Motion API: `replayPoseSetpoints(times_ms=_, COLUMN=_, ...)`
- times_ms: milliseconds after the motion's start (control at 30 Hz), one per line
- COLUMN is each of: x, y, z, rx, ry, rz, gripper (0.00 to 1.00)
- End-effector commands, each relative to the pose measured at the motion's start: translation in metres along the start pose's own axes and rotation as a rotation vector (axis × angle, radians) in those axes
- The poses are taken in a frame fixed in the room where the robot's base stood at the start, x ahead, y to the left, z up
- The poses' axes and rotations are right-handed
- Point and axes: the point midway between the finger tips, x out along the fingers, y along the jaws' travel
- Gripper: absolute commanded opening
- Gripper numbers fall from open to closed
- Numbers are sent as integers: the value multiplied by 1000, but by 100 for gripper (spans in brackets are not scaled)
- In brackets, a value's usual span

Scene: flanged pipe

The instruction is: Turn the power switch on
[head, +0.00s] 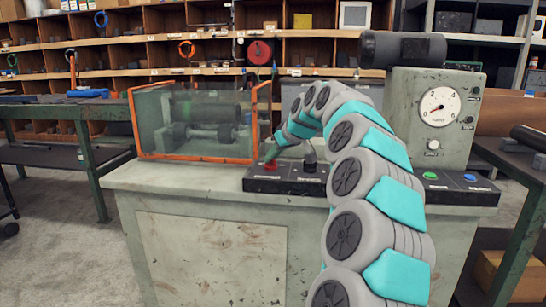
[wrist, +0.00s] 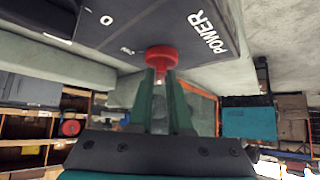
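The power switch is a red rotary knob (wrist: 161,56) on the dark control panel (wrist: 135,25), beside the white word POWER in the wrist view. In the head view the red knob (head: 270,167) is at the panel's left end, partly hidden by my gripper. My gripper (wrist: 160,77) has its two green fingers at the knob, one on each side of its narrow grip, with only a small gap between them. An O mark shows on the panel; the knob's pointing direction is not clear. In the head view my gripper (head: 271,153) comes down over the knob.
An orange-framed clear guard box (head: 197,122) stands left of my gripper on the bench (head: 215,235). A black lever (head: 310,158), a green button (head: 430,176) and a blue button (head: 470,177) are on the panel. A dial gauge (head: 439,108) stands behind at right.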

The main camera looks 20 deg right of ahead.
Motion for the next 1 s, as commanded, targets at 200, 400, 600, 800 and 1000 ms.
replayPoseSetpoints(times_ms=200, x=0, y=0, z=0, rx=0, ry=0, rz=0, gripper=0)
replayPoseSetpoints(times_ms=400, x=0, y=0, z=0, rx=0, ry=0, rz=0, gripper=0)
replayPoseSetpoints(times_ms=600, x=0, y=0, z=0, rx=2, ry=-1, rz=2, gripper=0)
replayPoseSetpoints(times_ms=800, x=1, y=0, z=2, rx=29, ry=-3, rz=30, gripper=0)
replayPoseSetpoints(times_ms=1000, x=4, y=-2, z=4, rx=105, ry=-5, rz=111, gripper=0)
